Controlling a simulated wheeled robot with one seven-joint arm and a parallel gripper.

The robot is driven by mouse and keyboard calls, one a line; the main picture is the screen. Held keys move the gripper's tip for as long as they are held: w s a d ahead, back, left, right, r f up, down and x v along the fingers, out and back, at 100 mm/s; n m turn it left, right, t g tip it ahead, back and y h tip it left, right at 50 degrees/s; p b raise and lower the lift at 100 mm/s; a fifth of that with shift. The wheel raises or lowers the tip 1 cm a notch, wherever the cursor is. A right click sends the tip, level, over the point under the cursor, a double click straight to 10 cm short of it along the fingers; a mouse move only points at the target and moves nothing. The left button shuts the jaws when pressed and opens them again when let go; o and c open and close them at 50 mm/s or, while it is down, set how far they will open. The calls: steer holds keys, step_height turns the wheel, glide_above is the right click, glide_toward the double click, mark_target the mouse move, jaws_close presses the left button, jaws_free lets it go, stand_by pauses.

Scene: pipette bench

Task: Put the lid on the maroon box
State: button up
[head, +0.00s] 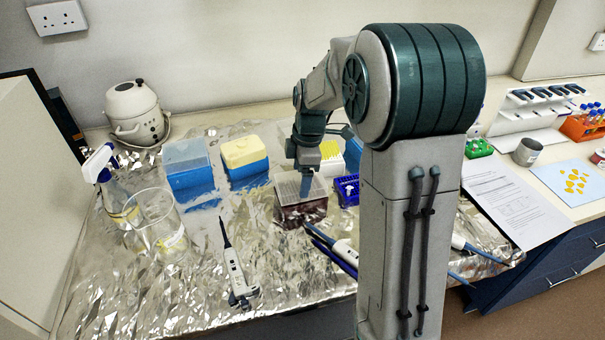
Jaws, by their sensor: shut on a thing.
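The maroon box (302,214) stands on the foil-covered bench near the middle of the head view. A pale grey, see-through lid (287,189) shows at its top. My gripper (306,190) points down over the box and is shut on the lid. The fingertips are small in the picture and hide part of the lid. The lid looks level and at or very close to the box's rim; I cannot tell whether it is fully seated.
A blue box with a pale lid (187,164) and a yellow-topped box (246,160) stand left. A dark blue rack (347,191) is close right. Pipettes (234,268) lie in front. A glass beaker (157,225) and spray bottle (107,178) stand farther left.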

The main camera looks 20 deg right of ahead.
steer(key=shift+s+f, duration=0.15)
steer(key=shift+f, duration=0.25)
steer(key=shift+s+f+b, duration=0.1)
steer(key=shift+f+b, duration=0.25)
steer(key=c, duration=0.4)
steer(key=o, duration=1.1)
steer(key=shift+o, duration=1.2)
steer(key=shift+w, duration=0.2)
step_height(320, 180, up, 14)
steer(key=d, duration=0.1)
steer(key=shift+d+f, duration=0.15)
steer(key=shift+d, duration=0.2)
